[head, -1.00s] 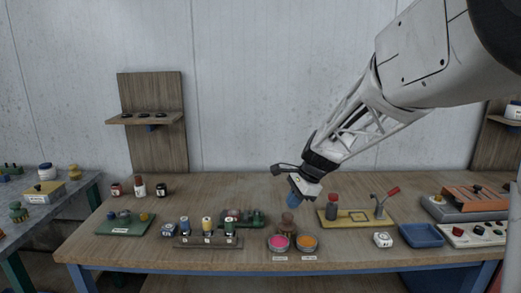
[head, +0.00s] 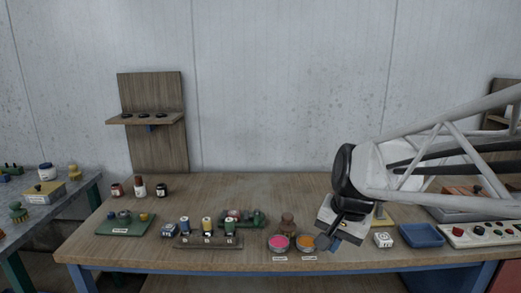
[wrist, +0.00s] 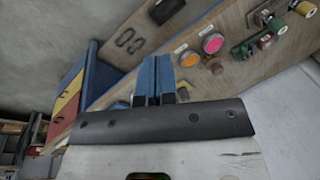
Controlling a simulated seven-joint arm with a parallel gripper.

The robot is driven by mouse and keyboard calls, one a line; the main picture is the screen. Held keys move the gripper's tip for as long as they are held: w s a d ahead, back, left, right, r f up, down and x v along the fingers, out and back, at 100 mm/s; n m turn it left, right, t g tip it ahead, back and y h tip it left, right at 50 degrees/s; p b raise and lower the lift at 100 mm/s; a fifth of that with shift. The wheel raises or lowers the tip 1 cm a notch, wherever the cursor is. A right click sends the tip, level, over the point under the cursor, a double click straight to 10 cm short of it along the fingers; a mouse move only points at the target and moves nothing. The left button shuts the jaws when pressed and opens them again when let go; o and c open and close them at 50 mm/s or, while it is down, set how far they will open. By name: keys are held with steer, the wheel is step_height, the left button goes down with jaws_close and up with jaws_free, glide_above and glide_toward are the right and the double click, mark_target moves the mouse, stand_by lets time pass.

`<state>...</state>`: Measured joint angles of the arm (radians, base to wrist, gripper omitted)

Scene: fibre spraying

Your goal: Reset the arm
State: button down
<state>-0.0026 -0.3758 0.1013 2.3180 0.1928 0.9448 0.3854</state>
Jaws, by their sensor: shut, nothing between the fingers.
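My arm reaches in from the right in the head view. My gripper (head: 334,243) is low over the front of the wooden table (head: 200,258), just right of the orange dish (head: 305,242). In the wrist view my gripper (wrist: 153,80) shows its two blue fingers side by side and shut, with nothing between them. The pink dish (head: 279,243) and a brown knobbed object (head: 288,224) stand left of the gripper.
A rack with several spools (head: 207,242) and a green tray (head: 125,223) are at the left. A white cube (head: 383,240), a blue tray (head: 421,236) and a button panel (head: 480,236) are at the right. The back middle of the table is clear.

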steer(key=s+d+f+n+h, duration=0.2)
steer(key=s+n, duration=0.3)
steer(key=s, duration=0.9)
steer(key=shift+d+f+t, duration=0.2)
steer(key=shift+d+t, duration=0.2)
steer(key=shift+d, duration=0.25)
